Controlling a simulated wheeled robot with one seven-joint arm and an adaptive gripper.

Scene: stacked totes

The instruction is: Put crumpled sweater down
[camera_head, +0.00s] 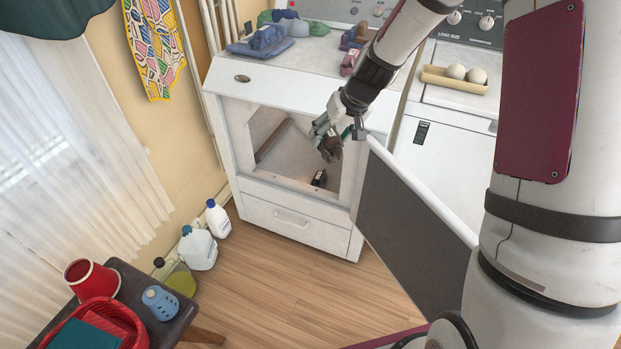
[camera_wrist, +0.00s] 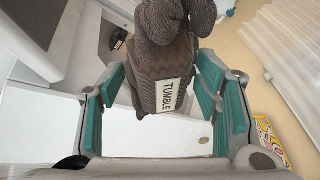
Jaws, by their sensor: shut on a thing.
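The crumpled sweater (camera_head: 330,149) is a small grey-brown bundle hanging at the tip of my gripper (camera_head: 338,128). In the wrist view the ribbed knit sweater (camera_wrist: 163,62) sits between the teal-padded fingers of my gripper (camera_wrist: 160,82), with a white label reading "TUMBLE". My gripper is shut on it. They are in front of the upper part of the white dryer's (camera_head: 294,230) open front, over or just before the opening; the exact depth is hard to tell.
The dryer door (camera_head: 425,225) is swung open to the right. A small dark item (camera_head: 319,178) lies in the opening. Folded clothes (camera_head: 262,42) are on the dryer top. Bottles (camera_head: 198,248) stand on the floor at left. A dark stool (camera_head: 178,325) holds a red bucket (camera_head: 92,279).

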